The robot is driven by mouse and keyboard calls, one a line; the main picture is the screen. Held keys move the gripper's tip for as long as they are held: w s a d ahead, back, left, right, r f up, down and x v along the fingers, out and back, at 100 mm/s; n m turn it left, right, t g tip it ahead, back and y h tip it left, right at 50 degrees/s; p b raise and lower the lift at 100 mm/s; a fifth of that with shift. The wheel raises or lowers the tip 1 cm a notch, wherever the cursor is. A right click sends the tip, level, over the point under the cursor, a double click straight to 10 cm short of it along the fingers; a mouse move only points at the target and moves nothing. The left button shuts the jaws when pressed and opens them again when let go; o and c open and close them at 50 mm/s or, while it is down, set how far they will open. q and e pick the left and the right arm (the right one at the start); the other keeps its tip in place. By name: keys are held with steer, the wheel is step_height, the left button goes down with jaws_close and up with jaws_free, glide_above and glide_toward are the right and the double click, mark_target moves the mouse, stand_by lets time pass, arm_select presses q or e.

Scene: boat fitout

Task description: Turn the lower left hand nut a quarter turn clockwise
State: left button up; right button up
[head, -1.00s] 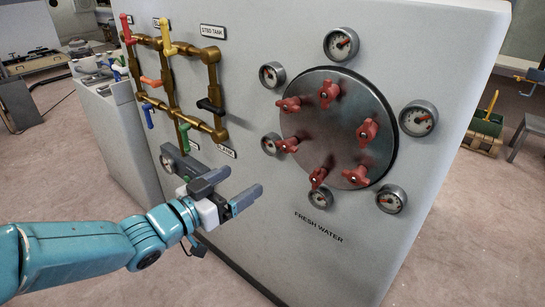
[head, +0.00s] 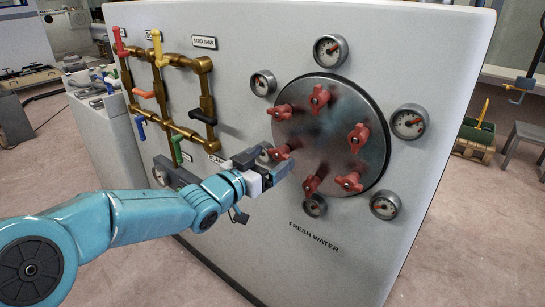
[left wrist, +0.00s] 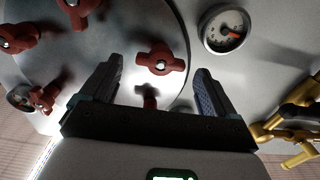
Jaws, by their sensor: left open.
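A round metal hatch plate (head: 330,135) carries several red wing nuts in a ring. The lower left nut (head: 279,153) shows at the plate's left edge, just beyond the tips of my left gripper (head: 270,165). The left gripper is open and points at the panel, and partly covers the area beside this nut. In the left wrist view a red nut (left wrist: 160,58) with a bright centre shows ahead, between the two spread fingers (left wrist: 155,88). The fingers do not visibly touch it. My right gripper is in neither view.
Gauges ring the plate; one (left wrist: 225,30) lies close beyond a finger in the left wrist view. Another red nut (head: 312,184) is just right of my fingertips. Brass pipes (head: 165,90) with coloured levers are at the left.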

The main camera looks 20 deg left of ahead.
arm_select(q)
steer(key=shift+x, duration=0.75)
steer(key=c, duration=1.1)
steer(key=shift+o, duration=0.2)
steer(key=shift+f+m+b, duration=0.2)
steer(key=shift+m+b, duration=0.3)
steer(key=shift+b, duration=0.25)
steer(key=shift+m+b, duration=1.2)
steer(key=m+b, duration=0.3)
steer(key=shift+d+m, duration=0.1)
steer(key=shift+m, duration=0.2)
steer(key=m+b, duration=0.2)
steer(key=m, duration=0.2)
steer(key=shift+f+m+b, duration=0.1)
steer(key=shift+m+b, duration=0.2)
steer(key=shift+b, duration=0.1)
steer(key=m+b, duration=0.2)
steer(key=m, duration=0.3)
